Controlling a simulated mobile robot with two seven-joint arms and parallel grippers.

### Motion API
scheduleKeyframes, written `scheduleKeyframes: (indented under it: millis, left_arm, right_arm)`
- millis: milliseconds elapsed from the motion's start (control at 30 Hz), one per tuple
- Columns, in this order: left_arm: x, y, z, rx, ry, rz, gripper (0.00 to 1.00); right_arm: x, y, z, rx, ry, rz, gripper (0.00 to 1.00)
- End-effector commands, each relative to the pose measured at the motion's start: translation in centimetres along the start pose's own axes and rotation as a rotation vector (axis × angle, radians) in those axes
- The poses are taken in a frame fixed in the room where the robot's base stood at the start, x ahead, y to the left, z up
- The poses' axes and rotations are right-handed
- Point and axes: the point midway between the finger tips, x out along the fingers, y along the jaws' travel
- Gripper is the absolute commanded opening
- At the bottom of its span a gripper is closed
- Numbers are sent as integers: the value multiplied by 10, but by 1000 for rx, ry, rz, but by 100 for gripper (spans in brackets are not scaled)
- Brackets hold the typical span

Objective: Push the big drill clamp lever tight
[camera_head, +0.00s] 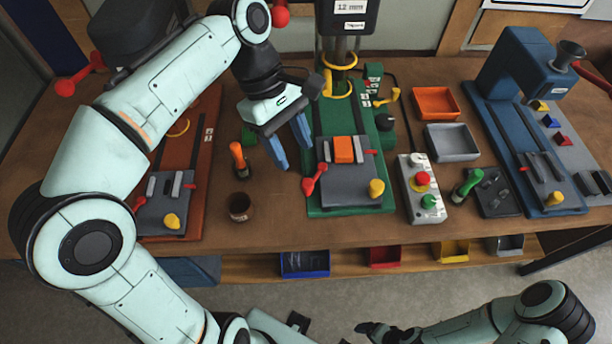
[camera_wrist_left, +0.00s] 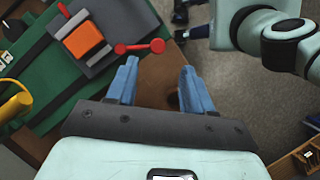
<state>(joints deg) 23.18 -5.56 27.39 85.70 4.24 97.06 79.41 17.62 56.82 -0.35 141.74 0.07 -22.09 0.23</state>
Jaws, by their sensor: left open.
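The green drill press (camera_head: 348,20) with a "12 mm" label stands at mid-table. Its grey clamp vise (camera_head: 350,185) holds an orange block (camera_head: 344,149). The red clamp lever (camera_head: 314,180) sticks out at the vise's left front, slanting down; it also shows in the left wrist view (camera_wrist_left: 140,47). My left gripper (camera_head: 293,156) is open and empty, left of the vise, its blue fingers pointing down toward the lever without visible contact. In the left wrist view the lever's round knob lies just beyond the fingertips (camera_wrist_left: 159,68). My right gripper (camera_head: 385,331) is at the bottom edge, its jaws unclear.
An orange-handled tool (camera_head: 238,158) and a brown cup (camera_head: 239,207) stand left of the green base. A button box (camera_head: 422,190) is on the right. An orange-based machine (camera_head: 190,150) and a blue drill press (camera_head: 520,75) flank the middle. Trays (camera_head: 452,142) lie behind.

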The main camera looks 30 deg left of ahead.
Motion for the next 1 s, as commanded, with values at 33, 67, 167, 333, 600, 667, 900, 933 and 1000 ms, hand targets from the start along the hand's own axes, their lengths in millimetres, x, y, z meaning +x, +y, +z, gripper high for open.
scheduleKeyframes:
  millis: [33, 67, 167, 333, 600, 667, 900, 933, 1000]
  left_arm:
    - [16, -2, -2, -3, -1, -6, 52]
    - [22, -2, -2, -3, -1, -5, 52]
    - [42, -1, -1, -2, -1, -4, 52]
    - [68, 0, -1, -1, -1, -2, 52]
    - [83, 0, 0, 0, 0, 1, 52]
    - [83, 0, 0, 0, 0, 1, 52]
    - [83, 0, 0, 0, 0, 1, 29]
    - [83, 0, 0, 0, 0, 1, 19]
    - [83, 0, 0, 0, 0, 1, 0]
  right_arm:
    - [8, 4, 4, 2, -6, 2, 89]
    - [10, 5, 4, 3, -7, 2, 89]
    - [17, 8, 7, 4, -11, 4, 89]
    - [24, 12, 9, 5, -14, 5, 89]
    - [27, 13, 10, 5, -16, 5, 89]
    - [27, 13, 10, 5, -15, 5, 89]
    - [27, 13, 10, 5, -15, 5, 89]
    - [27, 13, 10, 5, -15, 5, 89]
    - [27, 13, 10, 5, -15, 5, 89]
